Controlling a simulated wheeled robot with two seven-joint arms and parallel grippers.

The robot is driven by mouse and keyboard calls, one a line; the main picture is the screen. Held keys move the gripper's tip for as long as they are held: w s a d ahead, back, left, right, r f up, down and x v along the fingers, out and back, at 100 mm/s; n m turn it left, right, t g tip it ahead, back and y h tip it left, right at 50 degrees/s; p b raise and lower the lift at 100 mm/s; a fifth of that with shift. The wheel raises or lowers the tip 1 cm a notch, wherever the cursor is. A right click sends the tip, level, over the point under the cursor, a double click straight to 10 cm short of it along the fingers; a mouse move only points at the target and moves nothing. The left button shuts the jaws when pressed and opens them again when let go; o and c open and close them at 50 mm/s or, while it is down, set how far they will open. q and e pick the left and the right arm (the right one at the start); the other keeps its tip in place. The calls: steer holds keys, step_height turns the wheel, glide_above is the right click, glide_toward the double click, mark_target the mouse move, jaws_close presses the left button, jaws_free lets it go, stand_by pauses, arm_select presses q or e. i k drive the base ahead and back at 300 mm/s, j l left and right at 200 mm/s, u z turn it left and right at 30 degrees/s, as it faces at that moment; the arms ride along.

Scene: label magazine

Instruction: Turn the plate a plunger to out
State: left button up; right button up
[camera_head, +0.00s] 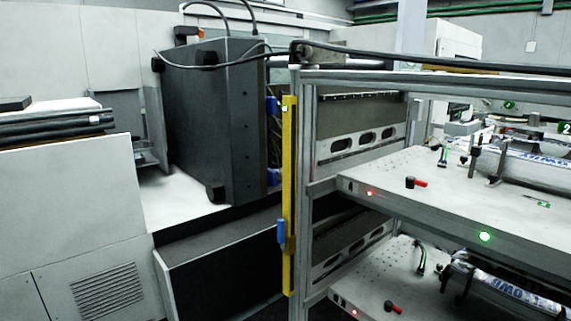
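Two pale perforated plates sit one above the other in a metal frame at the right. The upper plate (390,170) carries a small black plunger-like knob with a red handle (417,183) pointing right, near its front left. The lower plate (375,285) carries a similar black knob with a red handle (393,307), close to the bottom edge of the picture. I cannot read which plate is plate a. Neither of my grippers is in view.
A yellow vertical bar with a blue handle (281,231) stands on the frame's left post (304,150). Label-printed rolls (535,170) lie at the right. A dark machine cabinet (205,120) stands left.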

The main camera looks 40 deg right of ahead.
mark_target(410, 181)
steer(key=i+z, duration=0.2)
steer(key=i, duration=0.4)
steer(key=i+j+z, duration=0.2)
steer(key=i, duration=0.4)
